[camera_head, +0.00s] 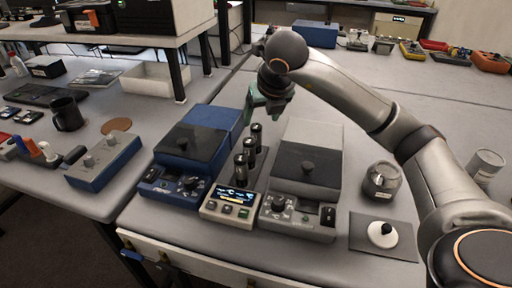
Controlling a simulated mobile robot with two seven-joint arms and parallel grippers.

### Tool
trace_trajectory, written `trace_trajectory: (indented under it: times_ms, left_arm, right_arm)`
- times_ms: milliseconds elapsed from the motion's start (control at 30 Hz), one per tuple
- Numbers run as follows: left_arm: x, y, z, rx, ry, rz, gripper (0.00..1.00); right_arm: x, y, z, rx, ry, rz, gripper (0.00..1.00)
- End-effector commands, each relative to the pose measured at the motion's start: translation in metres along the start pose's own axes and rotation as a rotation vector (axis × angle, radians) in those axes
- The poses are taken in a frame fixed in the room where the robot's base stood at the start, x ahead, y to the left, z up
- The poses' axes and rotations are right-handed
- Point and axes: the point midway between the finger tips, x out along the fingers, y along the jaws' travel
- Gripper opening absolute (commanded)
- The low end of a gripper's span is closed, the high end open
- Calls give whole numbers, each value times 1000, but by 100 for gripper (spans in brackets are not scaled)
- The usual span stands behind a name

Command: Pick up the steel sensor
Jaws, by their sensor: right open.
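Three dark cylinders with shiny metal-looking tops stand upright in a row behind a small display box (230,203): a front one (240,167), a middle one (249,148) and a back one (257,134). I cannot tell which of them, if any, is the steel sensor. My right gripper (267,113) is open and points down, just above and behind the back cylinder. It seems to hold nothing; its fingertips are small and partly dark in this view. My left gripper is out of view.
A blue lidded device (195,146) stands left of the row and a grey lidded device (308,165) right of it, leaving a narrow gap. A metallic pot (381,181) and a white disc with a black knob (383,235) lie further right. A dark mug (68,114) stands left.

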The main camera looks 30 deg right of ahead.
Motion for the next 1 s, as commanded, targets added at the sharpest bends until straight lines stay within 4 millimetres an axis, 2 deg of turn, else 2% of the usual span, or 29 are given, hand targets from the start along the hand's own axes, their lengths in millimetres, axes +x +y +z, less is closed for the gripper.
trace_trajectory:
  times_ms: [167,400,667,900,1000]
  left_arm:
    - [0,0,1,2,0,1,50]
    - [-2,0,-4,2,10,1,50]
    - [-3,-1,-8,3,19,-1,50]
    - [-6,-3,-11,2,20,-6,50]
    - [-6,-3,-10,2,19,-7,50]
  right_arm:
    - [20,0,-2,2,5,-1,74]
    - [62,0,-1,1,4,0,74]
    - [83,0,0,0,4,-1,74]
    - [119,0,1,1,4,0,74]
    - [126,-1,1,0,3,-1,74]
